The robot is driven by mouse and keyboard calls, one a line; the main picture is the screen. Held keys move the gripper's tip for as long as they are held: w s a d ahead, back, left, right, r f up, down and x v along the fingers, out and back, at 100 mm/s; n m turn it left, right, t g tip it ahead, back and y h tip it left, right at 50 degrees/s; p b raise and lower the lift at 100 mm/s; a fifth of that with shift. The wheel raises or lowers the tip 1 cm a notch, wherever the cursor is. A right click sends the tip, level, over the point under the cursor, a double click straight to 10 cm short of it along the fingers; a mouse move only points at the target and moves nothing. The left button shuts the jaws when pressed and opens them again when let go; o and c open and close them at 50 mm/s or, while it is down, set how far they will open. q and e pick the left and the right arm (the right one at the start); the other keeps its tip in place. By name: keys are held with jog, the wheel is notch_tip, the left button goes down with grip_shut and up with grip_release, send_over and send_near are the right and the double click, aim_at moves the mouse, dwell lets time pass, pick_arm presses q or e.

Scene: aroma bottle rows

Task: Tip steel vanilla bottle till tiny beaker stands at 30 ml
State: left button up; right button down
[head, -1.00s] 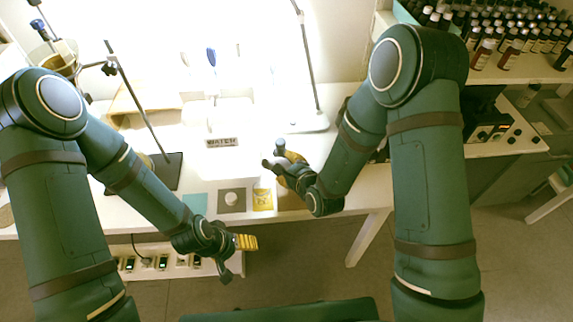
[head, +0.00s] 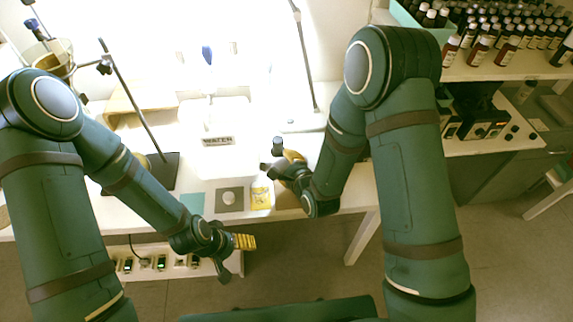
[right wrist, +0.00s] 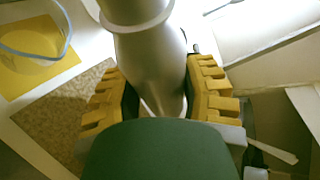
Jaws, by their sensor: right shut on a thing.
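The steel bottle (right wrist: 150,60) is a smooth silvery cylinder with a raised collar in the right wrist view. My right gripper (right wrist: 168,100) is shut on it, with yellow ribbed pads on both sides. In the head view my right gripper (head: 272,160) is above the table's front part, right of and behind the yellow mat; the bottle is hard to make out there. A small clear beaker (right wrist: 30,28) stands on the yellow mat (right wrist: 62,62); its level cannot be read. My left gripper (head: 238,257) is open and empty in front of the table edge.
A brown speckled mat (right wrist: 55,120) lies beside the yellow one. A grey mat (head: 221,205) and a teal mat (head: 193,202) lie to the left. A WATER sign (head: 218,140) and a stand base (head: 165,172) are behind. Several bottles (head: 478,52) fill a shelf at right.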

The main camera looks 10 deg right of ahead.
jog(key=shift+w+d+f+n+b, duration=0.15)
jog(key=shift+f+n+b, duration=0.2)
jog(key=shift+b, duration=0.6)
dwell(0.5)
jog(key=shift+d+f+n+t+h, duration=0.15)
jog(key=shift+f+n+t+h, duration=0.25)
jog(key=shift+f+n+t, duration=0.15)
dwell(0.6)
jog(key=shift+r+n+t+h, duration=0.25)
jog(key=shift+r+n+h, duration=0.05)
jog(key=shift+r+n, duration=0.1)
dwell(0.6)
jog(key=shift+f, duration=0.15)
jog(key=shift+a+r+n, duration=0.2)
jog(key=shift+r+n, duration=0.2)
jog(key=shift+r, duration=0.1)
dwell(3.3)
jog(key=shift+d+f+m, duration=0.25)
jog(key=shift+f+m, duration=0.1)
jog(key=shift+m, duration=0.45)
jog(key=shift+a+f+g+y, duration=0.1)
jog(key=shift+f+g+y, duration=0.05)
jog(key=shift+g+y, duration=0.25)
